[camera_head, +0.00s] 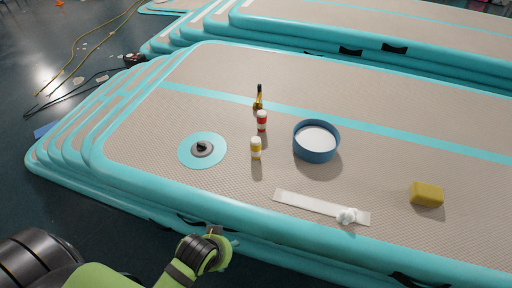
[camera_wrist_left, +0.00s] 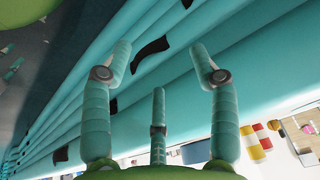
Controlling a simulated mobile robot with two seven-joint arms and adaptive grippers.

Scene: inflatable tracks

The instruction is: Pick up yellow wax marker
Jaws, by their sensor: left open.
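A slim upright yellow item with a black top (camera_head: 259,97) stands on the beige mat near the teal stripe, behind a red-and-white jar (camera_head: 262,121). It looks like the yellow wax marker, but it is small and its lower part is partly hidden by the jar. My left gripper (camera_wrist_left: 160,72) is open and empty in the left wrist view, its fingers spread against the teal side of the track. In the head view my left arm (camera_head: 205,250) is low at the front edge, well short of these items. My right gripper is not in view.
A yellow-and-white jar (camera_head: 256,149), blue bowl (camera_head: 316,155), valve disc (camera_head: 203,150), white strip (camera_head: 300,203) and yellow sponge (camera_head: 426,194) are on the inflatable track (camera_head: 400,150). Its raised teal edge (camera_head: 240,215) lies between my arm and them. The mat's far left is clear.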

